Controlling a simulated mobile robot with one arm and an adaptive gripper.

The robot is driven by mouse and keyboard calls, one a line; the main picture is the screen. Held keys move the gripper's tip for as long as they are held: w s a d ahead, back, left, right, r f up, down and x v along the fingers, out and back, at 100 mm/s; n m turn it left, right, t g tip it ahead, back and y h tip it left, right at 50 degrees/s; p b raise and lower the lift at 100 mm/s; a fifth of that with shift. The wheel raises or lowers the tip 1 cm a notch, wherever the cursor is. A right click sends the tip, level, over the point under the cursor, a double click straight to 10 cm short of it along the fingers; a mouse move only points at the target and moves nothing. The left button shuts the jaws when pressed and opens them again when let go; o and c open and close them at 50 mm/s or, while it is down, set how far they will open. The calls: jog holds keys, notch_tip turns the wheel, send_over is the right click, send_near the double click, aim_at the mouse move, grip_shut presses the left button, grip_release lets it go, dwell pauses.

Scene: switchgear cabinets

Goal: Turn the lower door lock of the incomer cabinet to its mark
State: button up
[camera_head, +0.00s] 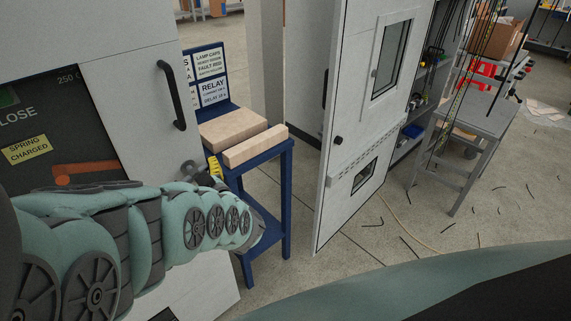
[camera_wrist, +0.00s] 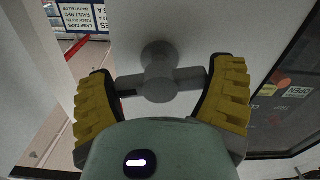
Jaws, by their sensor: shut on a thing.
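The lower door lock (camera_head: 190,168) is a grey T-shaped handle on the light grey cabinet door (camera_head: 125,60), below a black pull handle (camera_head: 171,95). In the wrist view the lock (camera_wrist: 160,72) shows its round boss and a crossbar lying nearly level in the picture. My gripper (camera_wrist: 161,92) has its yellow ribbed pads at both ends of the crossbar and is shut on it. In the head view my gripper (camera_head: 214,168) is partly hidden by my arm. I cannot make out the lock's mark in either view.
A grey table (camera_head: 485,118) and scattered dark cable bits lie farther right.

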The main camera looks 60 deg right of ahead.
jog(key=shift+w+a+n, duration=0.1)
jog(key=shift+a+n, duration=0.05)
jog(key=shift+n, duration=0.55)
jog(key=shift+n+b, duration=0.3)
jog(key=shift+n, duration=0.3)
jog(key=n+b, duration=0.2)
jog(key=shift+f+n, duration=0.2)
jog(key=shift+n, duration=0.2)
jog(key=shift+f+n+b, duration=0.1)
jog(key=shift+n+b, duration=0.9)
jog(key=shift+b, duration=0.05)
jog(key=n+b, duration=0.5)
jog(key=b, duration=0.1)
jog(key=n+b, duration=0.2)
jog(key=shift+b, duration=0.35)
jog(key=shift+r+n+b, duration=0.25)
jog(key=shift+n+b, duration=0.25)
jog(key=shift+b, duration=0.05)
